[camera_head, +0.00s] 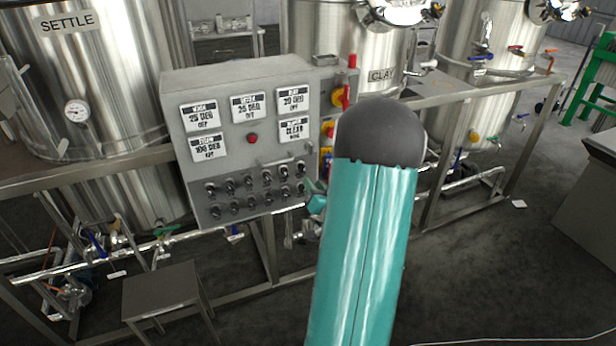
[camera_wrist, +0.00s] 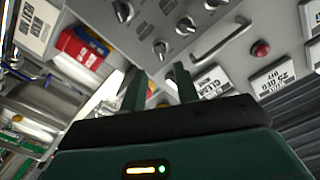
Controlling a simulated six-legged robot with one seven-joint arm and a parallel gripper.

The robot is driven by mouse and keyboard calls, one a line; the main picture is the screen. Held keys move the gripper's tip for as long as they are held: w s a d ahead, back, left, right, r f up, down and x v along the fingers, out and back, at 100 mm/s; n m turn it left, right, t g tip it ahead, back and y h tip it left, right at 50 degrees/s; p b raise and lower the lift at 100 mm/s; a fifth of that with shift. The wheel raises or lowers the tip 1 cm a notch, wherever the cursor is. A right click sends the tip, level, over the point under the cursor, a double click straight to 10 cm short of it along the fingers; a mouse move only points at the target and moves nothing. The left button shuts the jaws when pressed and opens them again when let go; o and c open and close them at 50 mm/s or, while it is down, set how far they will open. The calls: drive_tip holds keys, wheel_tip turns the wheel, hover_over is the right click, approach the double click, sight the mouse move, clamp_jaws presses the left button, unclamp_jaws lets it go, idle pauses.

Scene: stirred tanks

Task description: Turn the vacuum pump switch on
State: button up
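The grey control panel (camera_head: 240,140) stands in front of the tanks and carries two rows of dark rotary switches (camera_head: 255,190) along its lower part. I cannot read which one is the vacuum pump switch. In the wrist view the panel face appears tilted, with switches (camera_wrist: 160,48) just beyond the fingers. My gripper (camera_wrist: 159,82) points toward the panel, its two dark green fingers apart. No switch is clearly gripped; whether a fingertip touches the panel I cannot tell. In the head view my teal arm hides most of the gripper at the panel's lower right.
A metal handle (camera_wrist: 222,42) and a red button (camera_wrist: 261,49) project from the panel. Red and blue boxes (camera_wrist: 82,48) lie to the left in the wrist view. A small metal stool (camera_head: 160,290) and low pipes stand before the panel. Dark floor lies open at right.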

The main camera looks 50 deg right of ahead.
drive_tip(key=v, duration=0.6)
idle(0.4)
drive_tip(key=w+a+r+n+g+y, duration=0.25)
drive_tip(key=w+a+r, duration=0.25)
drive_tip(key=a, duration=0.4)
drive_tip(key=w+a+r+n+g+y, duration=0.1)
drive_tip(key=w+a+r+n+g, duration=0.35)
drive_tip(key=a, duration=0.45)
drive_tip(key=s+a+r+n+g+y, duration=0.1)
drive_tip(key=s+a, duration=0.5)
drive_tip(key=a, duration=0.6)
drive_tip(key=s+a+r+n+g+y, duration=0.1)
drive_tip(key=s+a+r+n+y, duration=0.2)
drive_tip(key=a, duration=0.9)
drive_tip(key=s+n+y, duration=0.1)
drive_tip(key=s, duration=0.2)
drive_tip(key=shift+r+g+y, duration=0.25)
drive_tip(key=shift+g+y, duration=0.1)
drive_tip(key=shift+g, duration=0.05)
drive_tip(key=shift+d, duration=0.15)
